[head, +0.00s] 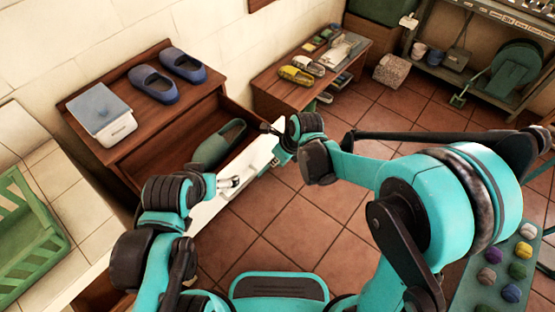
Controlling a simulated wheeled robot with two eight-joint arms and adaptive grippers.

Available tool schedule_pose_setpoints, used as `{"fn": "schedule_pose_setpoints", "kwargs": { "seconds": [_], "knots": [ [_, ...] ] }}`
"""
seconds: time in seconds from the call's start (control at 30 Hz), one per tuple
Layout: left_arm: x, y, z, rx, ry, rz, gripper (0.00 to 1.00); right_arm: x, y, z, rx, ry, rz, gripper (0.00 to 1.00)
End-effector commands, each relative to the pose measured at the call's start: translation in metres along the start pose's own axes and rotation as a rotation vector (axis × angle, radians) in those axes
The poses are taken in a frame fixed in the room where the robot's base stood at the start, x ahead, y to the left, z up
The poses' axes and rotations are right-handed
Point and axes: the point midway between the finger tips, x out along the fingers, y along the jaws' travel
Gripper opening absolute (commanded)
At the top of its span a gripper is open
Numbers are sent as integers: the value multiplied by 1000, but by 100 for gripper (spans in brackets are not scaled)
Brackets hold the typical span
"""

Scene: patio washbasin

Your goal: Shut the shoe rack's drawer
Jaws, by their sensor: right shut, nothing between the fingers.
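The wooden shoe rack (72,108) stands at the left against the wall. Its drawer (165,160) is pulled out, with a white front panel (208,212) facing my body. A green shoe (220,144) lies inside the drawer. My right gripper (270,130) is shut and empty at the right end of the drawer front. I cannot tell whether it touches the panel. My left gripper (232,183) is over the panel's middle; its finger opening is too small to judge. My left arm hides part of the drawer's near left side.
Blue shoes (153,84) and a grey-lidded white box (100,113) are on the rack top. A tiled counter (82,215) with a green crate (36,250) is at the left. A low wooden bench (272,92) stands beyond the drawer. Tiled floor (300,218) is open at centre.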

Motion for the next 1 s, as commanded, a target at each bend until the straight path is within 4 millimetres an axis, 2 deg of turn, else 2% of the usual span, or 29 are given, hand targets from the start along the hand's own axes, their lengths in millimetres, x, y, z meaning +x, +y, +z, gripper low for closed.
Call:
{"fn": "schedule_pose_setpoints", "kwargs": {
  "seconds": [0.03, 0.1, 0.3, 0.4, 0.6, 1.0],
  "knots": [
    [8, 0, 6, 0, 0, 0, 97, 16, 0, -1, -1, 0, 0, 0],
    [13, 0, 10, 0, 0, 0, 97, 32, 0, -1, -1, 0, 0, 0],
    [26, 0, 19, 0, 0, 0, 97, 70, 0, 1, -3, -1, 0, 0],
    [29, 0, 21, 0, 0, 0, 97, 73, 1, 18, -3, -1, 0, 0],
    [32, 0, 23, 0, 0, 0, 97, 77, 0, 34, -1, 0, 0, 0],
    [32, 0, 23, 0, 0, 0, 97, 77, 0, 37, -1, 0, -1, 0]
  ]
}}
